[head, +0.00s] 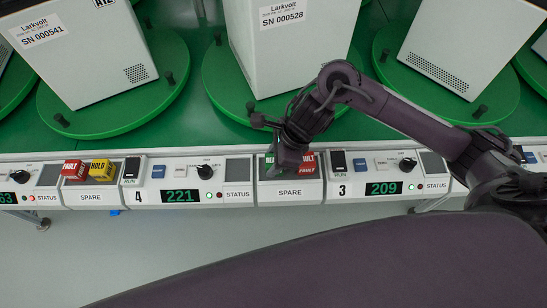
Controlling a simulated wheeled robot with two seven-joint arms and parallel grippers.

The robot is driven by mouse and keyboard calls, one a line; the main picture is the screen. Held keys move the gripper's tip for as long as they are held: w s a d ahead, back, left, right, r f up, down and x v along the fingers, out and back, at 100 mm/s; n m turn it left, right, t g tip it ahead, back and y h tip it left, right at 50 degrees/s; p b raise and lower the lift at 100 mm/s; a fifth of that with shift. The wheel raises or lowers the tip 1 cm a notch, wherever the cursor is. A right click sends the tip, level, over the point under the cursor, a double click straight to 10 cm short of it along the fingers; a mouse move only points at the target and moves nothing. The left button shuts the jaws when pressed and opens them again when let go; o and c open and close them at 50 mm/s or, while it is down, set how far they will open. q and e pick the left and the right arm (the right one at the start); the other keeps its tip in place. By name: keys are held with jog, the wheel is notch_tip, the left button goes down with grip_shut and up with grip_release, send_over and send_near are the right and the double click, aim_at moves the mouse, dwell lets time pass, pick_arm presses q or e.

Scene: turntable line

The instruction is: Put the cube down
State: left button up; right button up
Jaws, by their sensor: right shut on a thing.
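My right gripper (287,165) reaches in from the right and points down at the SPARE panel (290,193) in the middle of the control rail. It is shut on a cube, which its dark fingers largely hide. A red cube with white FAULT lettering (308,163) shows just right of the fingers, at the back of that panel. A small bit of green shows left of the fingers. I cannot tell whether the red cube is the held one, or whether the held cube touches the panel. My left gripper is not in view.
Another SPARE panel at left holds a red FAULT cube (73,169) and a yellow HOLD cube (101,170). Consoles reading 221 (180,196) and 209 (383,189) flank the middle panel. White cabinets stand on green turntables (218,85) behind the rail.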

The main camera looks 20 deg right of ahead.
jog(key=o, duration=1)
jog(key=p+v, duration=0.1)
jog(key=v, duration=1.1)
jog(key=shift+s, duration=0.1)
